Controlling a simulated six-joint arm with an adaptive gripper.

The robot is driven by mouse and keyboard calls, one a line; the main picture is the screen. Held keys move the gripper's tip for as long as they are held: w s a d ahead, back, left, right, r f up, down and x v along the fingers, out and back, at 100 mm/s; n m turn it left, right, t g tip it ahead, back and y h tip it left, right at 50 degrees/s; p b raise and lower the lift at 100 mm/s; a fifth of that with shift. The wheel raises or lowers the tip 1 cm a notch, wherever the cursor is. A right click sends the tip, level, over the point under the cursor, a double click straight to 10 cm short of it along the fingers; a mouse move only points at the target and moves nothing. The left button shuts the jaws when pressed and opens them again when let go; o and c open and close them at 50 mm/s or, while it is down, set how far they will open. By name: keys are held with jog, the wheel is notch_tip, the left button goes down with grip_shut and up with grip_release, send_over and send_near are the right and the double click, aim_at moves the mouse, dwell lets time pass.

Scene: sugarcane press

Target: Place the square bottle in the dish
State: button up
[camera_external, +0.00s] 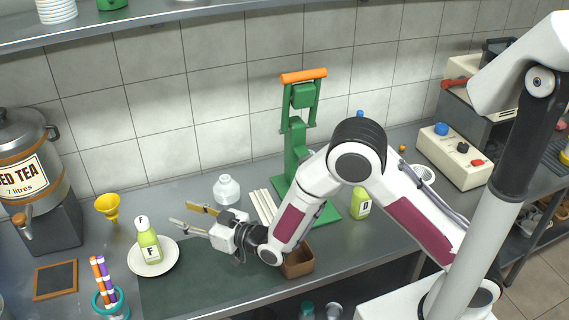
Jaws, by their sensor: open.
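A green square bottle (149,246) with a white cap and an "F" label stands on a round white dish (170,264) at the left. Camera perspective makes it lean slightly; it looks upright. My gripper (181,214) is open and empty just right of and above the bottle, with its fingers pointing left towards it. The fingers look apart from the bottle. A second green bottle (361,203) with a "D" label stands right of the green press, its top partly hidden by my arm.
A yellow funnel (108,207), a teal pen holder (111,303) and a small blackboard (55,281) surround the dish. A white jar (226,189), white sticks (263,206), a brown box (298,264) and the press (295,150) stand farther right. The dark mat (190,290) is largely clear.

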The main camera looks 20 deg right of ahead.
jog(key=w+d+r+m+h, duration=0.1)
jog(key=w+d+r+h, duration=0.2)
jog(key=d, duration=0.4)
jog(key=w+d+r+m, duration=0.1)
jog(key=w+d+r, duration=0.1)
jog(key=d+r, duration=0.4)
jog(key=s+d+r+m+g+h, duration=0.1)
jog(key=d+r+h, duration=0.1)
jog(key=d, duration=0.6)
jog(key=s+d+r+m+g+h, duration=0.1)
jog(key=s+d, duration=0.1)
jog(key=d, duration=0.6)
jog(key=s+d+m+g+h, duration=0.4)
jog(key=s+d+h, duration=0.1)
jog(key=s+d, duration=1.8)
jog(key=s, duration=0.3)
jog(key=shift+s+d+g, duration=0.15)
jog(key=shift+d+g, duration=0.15)
jog(key=shift+g, duration=0.1)
